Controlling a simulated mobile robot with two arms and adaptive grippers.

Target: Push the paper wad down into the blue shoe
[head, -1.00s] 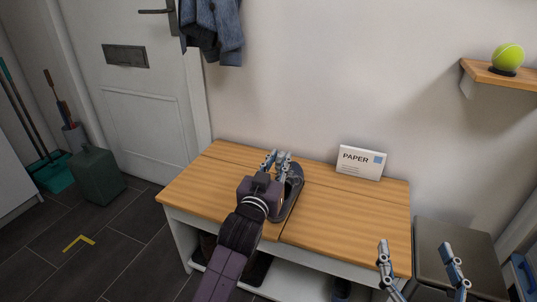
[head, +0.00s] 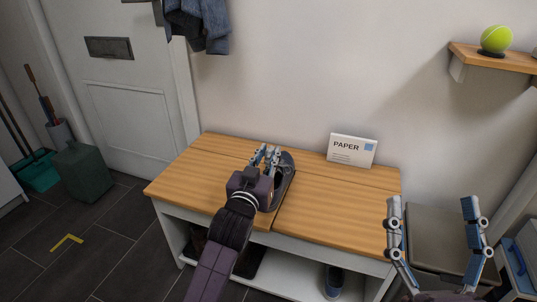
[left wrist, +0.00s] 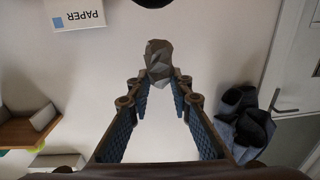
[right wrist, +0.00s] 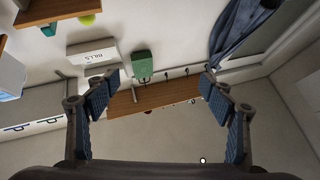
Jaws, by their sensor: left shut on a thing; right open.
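A dark grey-blue shoe (head: 284,178) lies on the wooden bench top, its toe side partly hidden by my left gripper and arm. My left gripper (head: 267,153) is over the shoe's far left side in the head view. In the left wrist view it is shut on a crumpled grey paper wad (left wrist: 158,62), which sticks out between the fingertips. The wad is hard to make out in the head view. I cannot tell if it touches the shoe. My right gripper (head: 432,202) is open and empty, in front of the bench's right end.
A white PAPER box (head: 351,150) stands at the back of the bench (head: 335,205). Another bluish shoe (head: 333,282) is on the lower shelf. A grey lidded bin (head: 440,235) stands right of the bench. A tennis ball (head: 496,39) sits on a wall shelf.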

